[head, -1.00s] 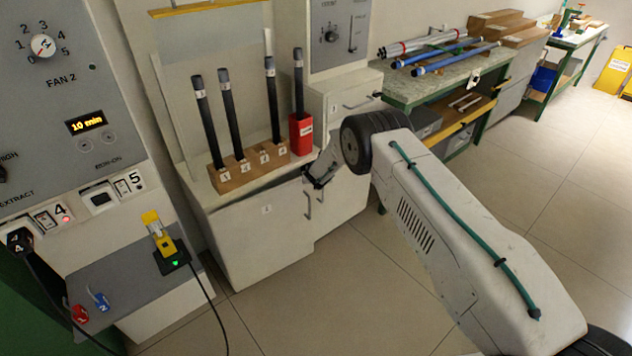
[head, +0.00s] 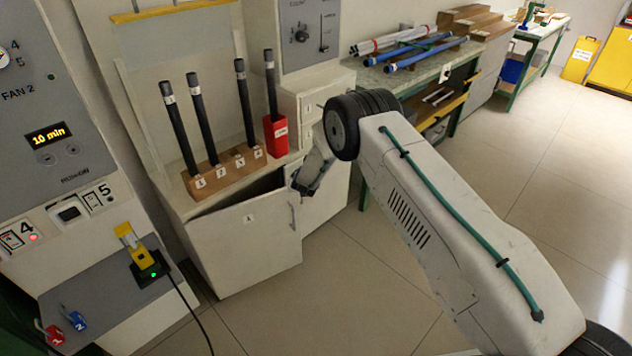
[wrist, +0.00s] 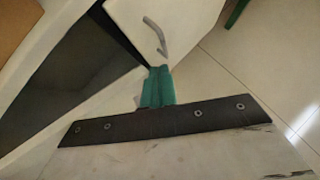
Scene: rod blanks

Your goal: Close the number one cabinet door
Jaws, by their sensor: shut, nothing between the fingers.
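The white cabinet door (head: 245,240) with a small label and a grey bar handle (head: 291,215) stands ajar below the rod rack. A dark gap (head: 255,190) shows between its top edge and the cabinet body. My gripper (head: 303,188) is at the door's free upper right edge, near the handle. In the wrist view my green fingers (wrist: 157,87) are together and empty, just by the corner of the door (wrist: 185,20), with the handle (wrist: 158,38) beyond them. I cannot tell whether they touch the door. The dark cabinet interior (wrist: 70,90) lies to the left.
A wooden rack (head: 225,172) with black rods and a red holder (head: 276,136) stand on the cabinet top. A drawer unit is to the right, then a workbench with tubes (head: 425,57). A grey control panel (head: 40,110) is at left. The floor in front is clear.

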